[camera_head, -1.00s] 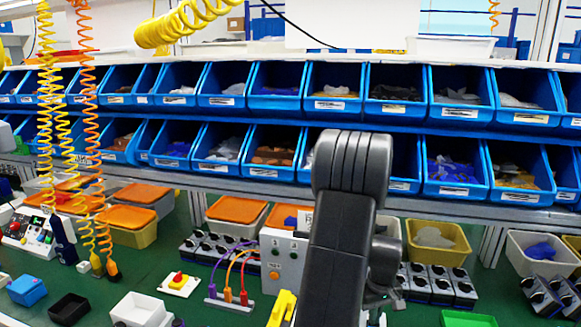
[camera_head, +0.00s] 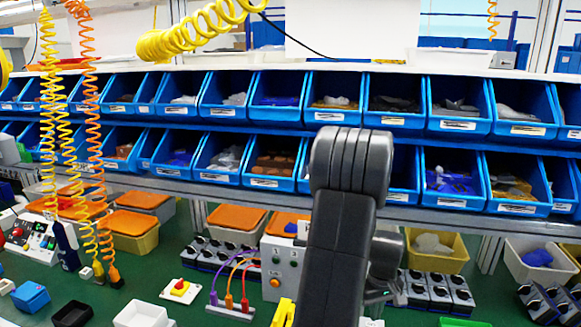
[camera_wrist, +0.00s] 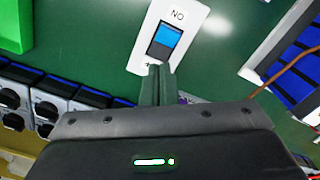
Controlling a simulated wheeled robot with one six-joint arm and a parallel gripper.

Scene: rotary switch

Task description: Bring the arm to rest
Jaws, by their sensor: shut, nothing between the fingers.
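My arm, dark grey, rises in the middle of the head view and covers part of the bench and bins; my gripper cannot be made out clearly there. In the wrist view my gripper (camera_wrist: 156,72) is shut and empty, its two dark fingers pressed together. The fingertips lie at the lower edge of a white switch plate (camera_wrist: 190,22) with a blue rocker and upside-down lettering. Whether the fingers touch the plate or hover above it, I cannot tell. The task names no other object.
Two rows of blue bins (camera_head: 276,110) stand behind a green bench (camera_head: 150,272). A grey button box (camera_head: 279,262), a yellow-red switch (camera_head: 180,289) and black rotary switches (camera_head: 438,287) stand around my arm. Coiled hoses (camera_head: 88,130) hang at left.

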